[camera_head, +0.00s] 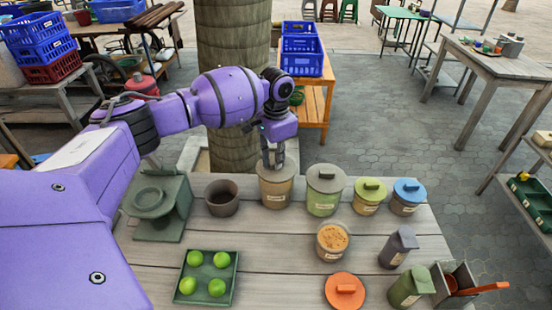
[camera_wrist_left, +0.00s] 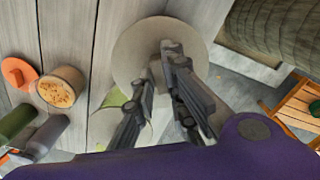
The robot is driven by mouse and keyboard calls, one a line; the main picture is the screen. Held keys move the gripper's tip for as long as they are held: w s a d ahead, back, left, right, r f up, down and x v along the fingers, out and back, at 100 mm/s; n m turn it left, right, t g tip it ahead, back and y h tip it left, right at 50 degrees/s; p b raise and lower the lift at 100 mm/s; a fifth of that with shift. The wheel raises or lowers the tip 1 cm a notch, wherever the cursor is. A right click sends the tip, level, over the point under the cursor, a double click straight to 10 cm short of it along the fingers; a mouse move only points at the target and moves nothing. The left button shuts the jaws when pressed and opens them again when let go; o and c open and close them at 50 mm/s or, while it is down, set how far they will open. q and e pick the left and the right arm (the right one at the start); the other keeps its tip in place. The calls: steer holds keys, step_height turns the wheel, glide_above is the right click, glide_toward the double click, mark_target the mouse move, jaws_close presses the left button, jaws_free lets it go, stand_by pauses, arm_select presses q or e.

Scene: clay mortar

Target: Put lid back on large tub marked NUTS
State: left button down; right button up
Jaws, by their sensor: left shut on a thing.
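A large tan tub (camera_head: 277,194) with a small label, too small to read surely, stands at the back of the grey plank table. A round beige lid (camera_head: 264,172) is at its top; in the left wrist view the lid (camera_wrist_left: 130,50) shows as a wide disc with a block knob. My left gripper (camera_head: 273,161) is above it, fingers down, shut on the lid's knob. The fingers (camera_wrist_left: 157,72) hide part of the knob. I cannot tell whether the lid is fully seated. My right gripper is not in view.
A grey-lidded green tub (camera_head: 323,201) stands close right, with smaller tubs beyond. A dark bowl (camera_head: 222,203) is close left. An open tub of brown bits (camera_head: 332,241), an orange lid (camera_head: 345,291) and a tray of green fruit (camera_head: 206,296) lie nearer. A trunk (camera_head: 232,70) rises behind.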

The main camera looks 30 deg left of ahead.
arm_select(q)
steer(key=c, duration=1.7)
jaws_free()
steer(key=shift+o, duration=0.6)
steer(key=o, duration=0.4)
steer(key=shift+r, duration=0.1)
steer(key=shift+r+p, duration=1.45)
steer(key=shift+r, duration=2.05)
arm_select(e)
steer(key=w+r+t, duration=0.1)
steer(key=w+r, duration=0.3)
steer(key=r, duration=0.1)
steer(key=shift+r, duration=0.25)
arm_select(q)
steer(key=shift+f, duration=0.1)
